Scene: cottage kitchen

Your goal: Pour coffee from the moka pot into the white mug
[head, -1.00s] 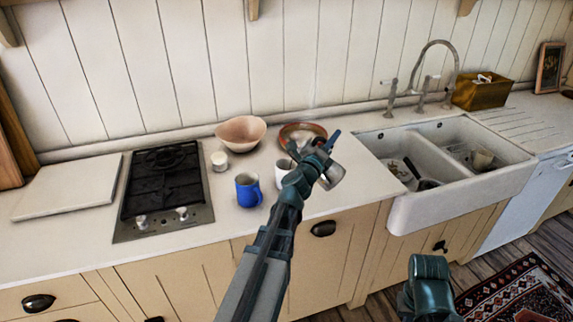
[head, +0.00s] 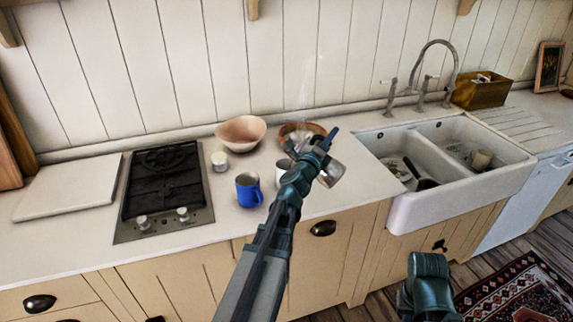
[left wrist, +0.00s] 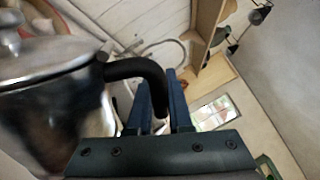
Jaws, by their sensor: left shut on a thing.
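The silver moka pot (head: 331,174) is held by its black handle in my left gripper (head: 314,150), above the counter. It looks tilted, with its base to the lower right; my gripper hides part of it. In the left wrist view the pot (left wrist: 45,95) fills the left side, and its curved handle (left wrist: 135,68) sits between the fingers (left wrist: 160,100). The white mug (head: 283,168) stands on the counter just left of the pot, partly hidden behind my gripper. I cannot see into the mug or any stream of coffee. My right gripper is not visible.
A blue mug (head: 249,190) stands left of the white mug. A pink bowl (head: 240,132), a small white jar (head: 220,163) and a brown-rimmed dish (head: 290,129) stand behind. The hob (head: 163,185) is at left, the sink (head: 440,190) at right.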

